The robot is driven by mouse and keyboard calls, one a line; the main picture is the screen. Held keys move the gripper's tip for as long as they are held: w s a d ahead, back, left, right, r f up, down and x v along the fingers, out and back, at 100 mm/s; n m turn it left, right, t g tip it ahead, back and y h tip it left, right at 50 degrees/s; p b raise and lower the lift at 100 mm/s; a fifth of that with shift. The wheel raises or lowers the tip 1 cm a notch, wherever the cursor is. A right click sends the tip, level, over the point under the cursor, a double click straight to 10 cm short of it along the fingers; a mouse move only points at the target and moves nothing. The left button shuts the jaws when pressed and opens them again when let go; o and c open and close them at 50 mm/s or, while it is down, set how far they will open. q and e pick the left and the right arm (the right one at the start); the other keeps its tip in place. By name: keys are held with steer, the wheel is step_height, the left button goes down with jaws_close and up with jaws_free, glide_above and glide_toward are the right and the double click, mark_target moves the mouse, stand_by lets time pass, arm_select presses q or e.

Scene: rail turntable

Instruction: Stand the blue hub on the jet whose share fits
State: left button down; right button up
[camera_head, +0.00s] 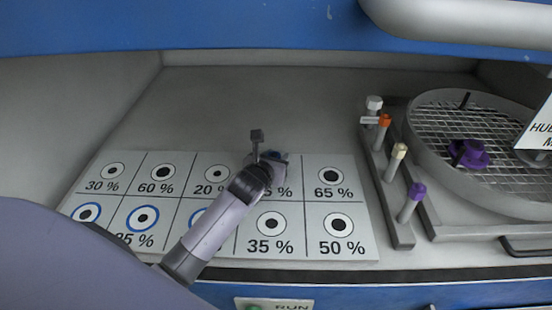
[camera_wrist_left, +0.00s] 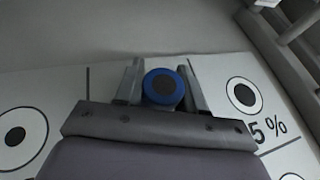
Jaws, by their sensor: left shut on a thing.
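My left gripper (camera_head: 264,158) reaches over the top row of the white jet board (camera_head: 370,235). In the left wrist view, its fingers (camera_wrist_left: 163,90) are shut on the blue hub (camera_wrist_left: 163,87), a round blue piece with a dark centre. I cannot tell whether the hub touches the board. Jets, black-centred circles, stand in two rows. Readable shares are 30 %, 60 %, 65 %, 35 % (camera_head: 271,224) and 50 % (camera_head: 338,225). Three lower-left jets have blue rings (camera_head: 142,217). My arm hides some labels.
A grey rack to the right holds pegs with white, orange, cream and purple (camera_head: 412,201) tops. Beyond it a round wire-mesh turntable (camera_head: 480,150) carries a purple hub (camera_head: 468,153). A white sign (camera_head: 540,125) stands at the right edge. The grey surface behind the board is clear.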

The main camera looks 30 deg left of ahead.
arm_select(q)
steer(key=shift+f, duration=0.1)
steer(key=c, duration=0.7)
jaws_free()
steer(key=shift+s, duration=0.1)
steer(key=p+v, duration=0.1)
steer(key=v, duration=1.1)
